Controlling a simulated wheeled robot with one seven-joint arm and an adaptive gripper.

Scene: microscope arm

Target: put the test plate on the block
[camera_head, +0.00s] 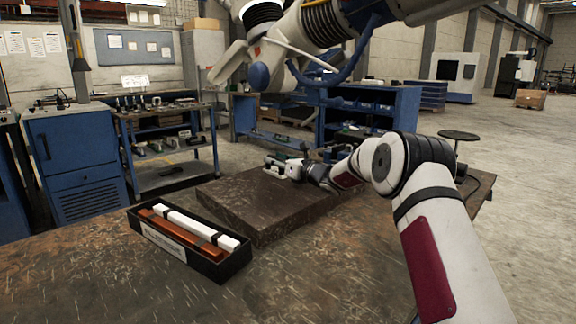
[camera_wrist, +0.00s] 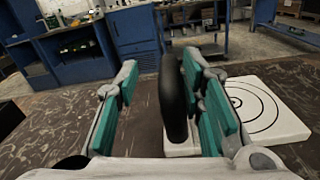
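In the wrist view, a white test plate (camera_wrist: 262,108) with dark concentric rings lies at the right, partly behind my right finger. A black rounded upright handle (camera_wrist: 174,98) stands between my fingers, closer to the right one. White shows at its foot; whether this joins the ringed plate is hidden by the finger. My gripper (camera_wrist: 160,70) is open, its green pads apart on both sides of the handle. In the head view, my gripper (camera_head: 286,164) is low over the far side of a dark brown slab-like block (camera_head: 250,205); the plate is hard to make out there.
A black case (camera_head: 190,243) holding a white bar (camera_head: 195,226) and an orange-brown bar (camera_head: 180,233) lies at the block's near left. The worn table (camera_head: 150,290) is clear in front. Blue cabinets (camera_head: 75,160) and a tool cart (camera_head: 165,145) stand behind.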

